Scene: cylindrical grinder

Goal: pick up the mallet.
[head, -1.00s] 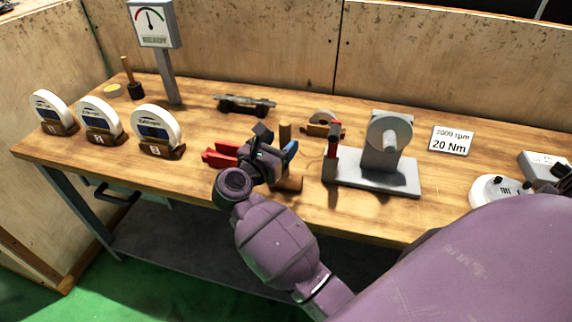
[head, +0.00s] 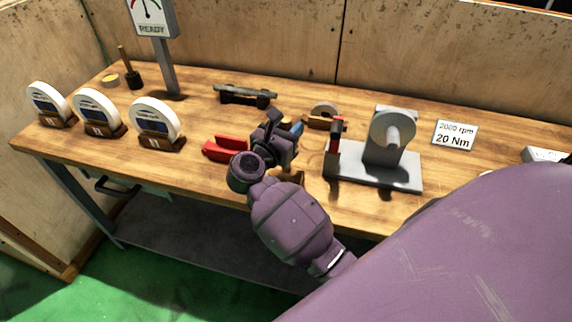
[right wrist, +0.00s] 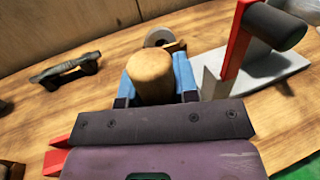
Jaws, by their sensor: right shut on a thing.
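My right gripper (head: 290,138) is over the front middle of the bench. In the right wrist view its blue fingers (right wrist: 184,78) are shut on a thick, round-ended wooden piece (right wrist: 152,75). I take this piece to be part of the mallet; the gripper hides the rest. In the head view the gripper covers most of it. My left gripper is not in view.
A red block (head: 226,149) lies left of the gripper. A grey wheel stand with a red post (head: 398,180) is close on the right. Three dial-like discs (head: 155,120) stand left.

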